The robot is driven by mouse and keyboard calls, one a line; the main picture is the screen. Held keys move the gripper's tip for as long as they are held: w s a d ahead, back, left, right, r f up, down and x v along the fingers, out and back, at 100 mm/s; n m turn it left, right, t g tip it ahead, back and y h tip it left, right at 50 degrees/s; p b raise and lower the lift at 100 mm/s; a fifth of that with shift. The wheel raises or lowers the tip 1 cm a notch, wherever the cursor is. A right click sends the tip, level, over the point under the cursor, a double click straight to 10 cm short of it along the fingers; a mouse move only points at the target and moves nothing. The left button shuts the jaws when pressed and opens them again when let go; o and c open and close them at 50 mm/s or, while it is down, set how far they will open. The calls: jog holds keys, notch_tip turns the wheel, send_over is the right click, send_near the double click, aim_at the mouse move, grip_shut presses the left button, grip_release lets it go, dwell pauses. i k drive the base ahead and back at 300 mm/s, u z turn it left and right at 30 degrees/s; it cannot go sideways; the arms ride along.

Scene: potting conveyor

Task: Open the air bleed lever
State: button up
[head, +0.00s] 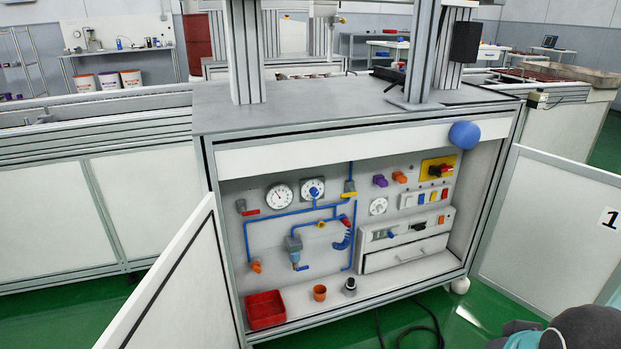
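An open cabinet (226,158) holds a grey panel with blue piping (291,212). No label that I can read marks the air bleed lever, so I cannot tell which handle it is. Small handles on the piping are a red one (249,212) at the left, a yellow one (349,194) at the top, a yellow one (320,225) in the middle and a red one (345,221) beside a blue coiled hose (342,240). Lower down are an orange one (256,267) and a blue one (301,267) under a filter bowl (294,246).
Cabinet doors stand open at left (167,287) and right (548,226). A red bin (265,309), an orange cup (319,293) and a small dark-and-light fitting (350,286) sit on the cabinet floor. A drawer unit (404,252) stands at right. A black cable (422,328) lies on the green floor.

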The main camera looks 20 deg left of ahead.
aim_at(243, 213)
jog(key=u, duration=1.25)
